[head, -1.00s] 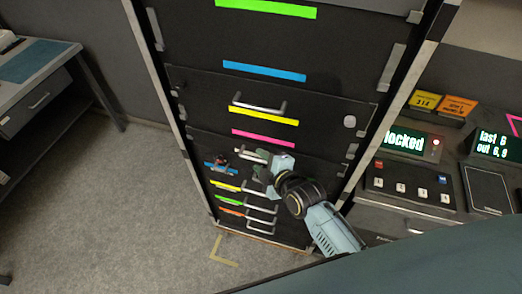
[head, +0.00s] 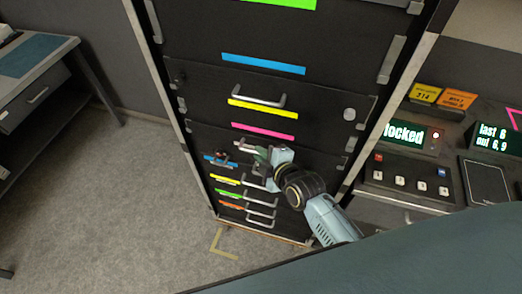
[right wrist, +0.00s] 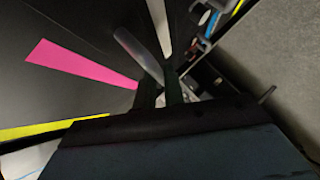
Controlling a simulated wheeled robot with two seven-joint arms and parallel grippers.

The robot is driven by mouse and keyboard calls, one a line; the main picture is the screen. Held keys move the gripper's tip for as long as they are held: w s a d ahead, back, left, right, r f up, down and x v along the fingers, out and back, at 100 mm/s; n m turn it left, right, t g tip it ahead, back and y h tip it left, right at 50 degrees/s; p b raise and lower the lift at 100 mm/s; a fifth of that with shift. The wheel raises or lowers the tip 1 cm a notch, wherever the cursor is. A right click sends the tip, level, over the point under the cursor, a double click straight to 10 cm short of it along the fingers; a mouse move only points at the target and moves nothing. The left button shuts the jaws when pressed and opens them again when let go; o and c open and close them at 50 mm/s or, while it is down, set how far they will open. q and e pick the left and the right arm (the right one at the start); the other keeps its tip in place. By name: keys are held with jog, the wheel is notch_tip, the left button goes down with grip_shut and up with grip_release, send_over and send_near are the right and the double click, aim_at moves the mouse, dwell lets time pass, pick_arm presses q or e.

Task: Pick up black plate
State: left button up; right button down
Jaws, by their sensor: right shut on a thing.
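Black plates fill a tall rack, and I cannot tell for sure which one the task means. My right gripper (head: 262,160) is at the black plate with the pink strip (head: 318,146), just below that strip (head: 262,131). It is shut on a pale metal handle (head: 243,148), which lies between the dark fingers (right wrist: 160,88) in the right wrist view. The handle (right wrist: 136,52) and pink strip (right wrist: 80,63) also show there. The gripper and wrist hide part of the plate's lower side. My left gripper is not in view.
Below are narrow drawers with coloured strips and handles (head: 262,215). Another plate above has a handle (head: 258,100) and a yellow strip. A console with a lit "locked" display (head: 404,134) stands to the right. A desk (head: 35,65) is at the left, with clear floor (head: 140,200) between.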

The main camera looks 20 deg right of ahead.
jog(key=w+r+p+v, duration=0.1)
jog(key=r+p+v, duration=0.2)
jog(key=v, duration=1.3)
jog(key=shift+r, duration=0.2)
jog(key=shift+s+a, duration=0.15)
jog(key=shift+s, duration=0.1)
jog(key=s+a+p, duration=0.2)
jog(key=s+a, duration=0.2)
jog(key=s, duration=0.1)
jog(key=shift+s, duration=0.3)
dwell(0.9)
jog(key=shift+d, duration=0.1)
